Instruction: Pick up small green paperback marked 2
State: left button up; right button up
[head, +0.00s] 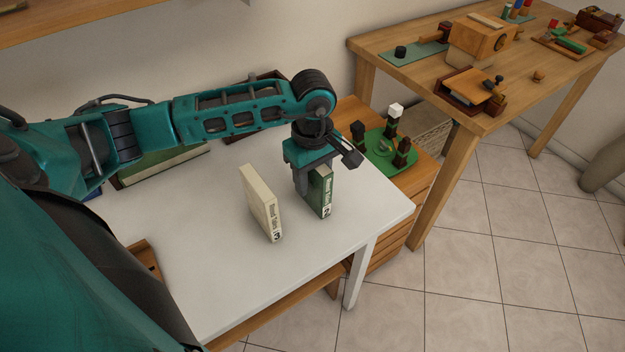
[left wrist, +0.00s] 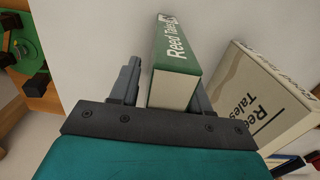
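The small green paperback marked 2 (head: 322,196) stands upright on the white table (head: 210,275), its spine label facing the front right. It also shows in the left wrist view (left wrist: 176,62), its cream page edge towards the camera. My left gripper (head: 311,180) is over the book from above, with one finger on each side. In the left wrist view the left gripper (left wrist: 165,88) is open around the book, with a gap beside the left finger; contact at the right finger is unclear. My right gripper is not in view.
A cream book marked 3 (head: 260,204) stands upright just left of the green one. A wooden drawer unit with a green tray (head: 388,158) is to the right. A wooden workbench (head: 400,75) stands behind. The table's front is clear.

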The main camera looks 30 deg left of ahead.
pick_arm(q)
grip_shut()
jog(key=shift+r, duration=0.1)
